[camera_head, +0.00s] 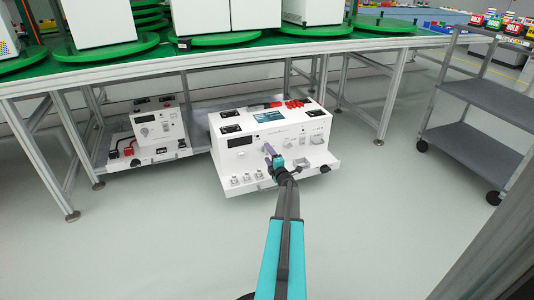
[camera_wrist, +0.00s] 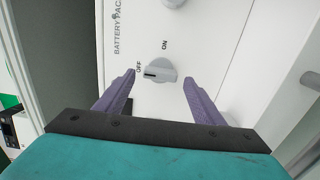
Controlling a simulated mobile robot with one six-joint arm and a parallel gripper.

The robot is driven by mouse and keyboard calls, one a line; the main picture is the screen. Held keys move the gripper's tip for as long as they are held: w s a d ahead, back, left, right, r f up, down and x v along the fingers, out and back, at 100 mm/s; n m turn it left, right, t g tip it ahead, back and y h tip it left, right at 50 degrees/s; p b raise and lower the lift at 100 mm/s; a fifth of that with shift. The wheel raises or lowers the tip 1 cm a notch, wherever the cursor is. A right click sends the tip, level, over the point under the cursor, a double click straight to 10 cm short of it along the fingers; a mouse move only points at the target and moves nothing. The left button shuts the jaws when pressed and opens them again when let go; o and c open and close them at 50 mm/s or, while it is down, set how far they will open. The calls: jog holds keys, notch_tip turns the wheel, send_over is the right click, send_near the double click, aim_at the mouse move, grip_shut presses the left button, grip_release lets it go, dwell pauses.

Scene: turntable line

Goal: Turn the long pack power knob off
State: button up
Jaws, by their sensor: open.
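The long pack (camera_head: 222,143) is the wider white box on the low shelf under the table, with a display and several controls on its front. In the wrist view its white panel shows a light grey knob (camera_wrist: 163,70) between the "OFF" and "ON" labels, under "BATTERY PACK" lettering. The knob's dark mark is on its left side, near the OFF label. My gripper (camera_wrist: 157,90) is open, with its purple fingers on either side of the knob and apart from it. In the head view my gripper (camera_head: 268,154) is at the pack's front and hides part of it.
A smaller white pack (camera_head: 160,126) with red and black parts stands to the left. The green-topped table (camera_head: 200,58) overhangs both packs, with metal legs around them. A grey cart (camera_head: 470,135) stands at right. The floor in front is clear.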

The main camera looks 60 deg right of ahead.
jog(key=p+v, duration=0.3)
jog(key=v, duration=0.8)
jog(key=shift+s+a, duration=0.25)
jog(key=shift+w+r+p, duration=0.1)
jog(key=shift+p, duration=0.2)
